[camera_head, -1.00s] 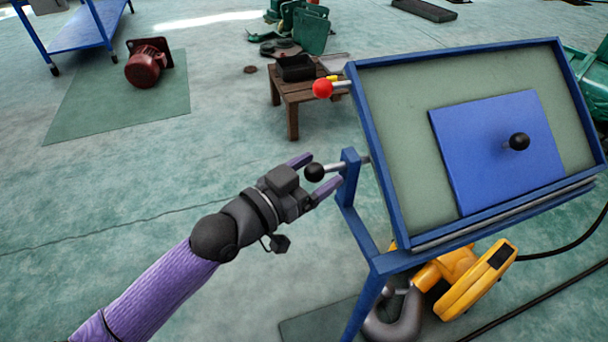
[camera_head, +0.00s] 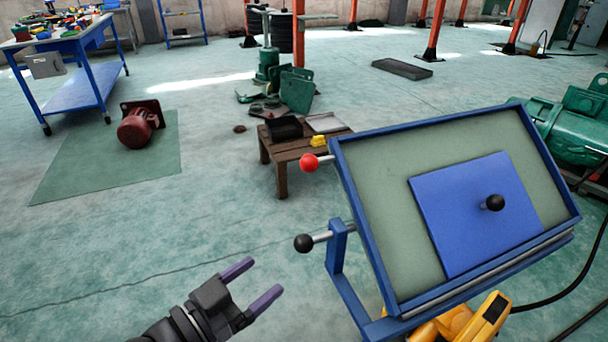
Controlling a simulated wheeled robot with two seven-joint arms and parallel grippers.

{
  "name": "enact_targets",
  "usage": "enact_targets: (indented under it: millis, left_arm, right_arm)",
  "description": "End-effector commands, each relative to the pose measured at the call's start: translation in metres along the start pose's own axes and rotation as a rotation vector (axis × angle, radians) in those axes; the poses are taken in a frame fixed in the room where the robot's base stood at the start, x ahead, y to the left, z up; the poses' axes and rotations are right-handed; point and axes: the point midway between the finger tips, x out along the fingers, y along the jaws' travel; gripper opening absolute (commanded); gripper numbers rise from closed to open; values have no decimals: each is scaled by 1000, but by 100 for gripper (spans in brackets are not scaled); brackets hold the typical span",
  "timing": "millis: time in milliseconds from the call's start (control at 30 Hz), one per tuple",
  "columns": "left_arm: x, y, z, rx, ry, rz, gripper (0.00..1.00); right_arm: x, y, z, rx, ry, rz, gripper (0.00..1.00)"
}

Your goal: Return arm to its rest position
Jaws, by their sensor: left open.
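My left gripper (camera_head: 259,283) is open and empty at the lower middle of the head view, its two purple fingers pointing up and right. It is apart from the black ball knob (camera_head: 303,243), which sits on a short rod at the left side of the blue-framed tilted panel (camera_head: 376,188). A red ball knob (camera_head: 309,162) stands out above it at the panel's upper left corner. A blue plate (camera_head: 466,219) with a black knob (camera_head: 493,203) lies on the panel. My right gripper is not in view.
A yellow hoist part (camera_head: 455,325) is partly visible under the panel. A small wooden table (camera_head: 281,180) stands behind. A red motor (camera_head: 137,125) sits on a green mat (camera_head: 70,180). A blue workbench (camera_head: 75,92) is at the left. The floor left of my gripper is clear.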

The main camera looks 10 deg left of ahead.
Motion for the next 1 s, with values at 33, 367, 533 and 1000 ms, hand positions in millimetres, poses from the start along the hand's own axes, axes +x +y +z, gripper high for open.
enact_targets:
  millis: [33,367,533,1000]
  left_arm:
    - [-1,-9,14,0,-37,-34,80]
    - [-146,-36,284,-71,-871,-403,80]
    - [-262,52,364,-167,-1321,-385,80]
    - [-343,134,382,-233,-1621,-291,80]
  right_arm:
    - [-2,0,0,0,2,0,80]
    - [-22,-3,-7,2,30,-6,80]
    - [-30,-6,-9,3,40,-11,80]
    - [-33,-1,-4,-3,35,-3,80]
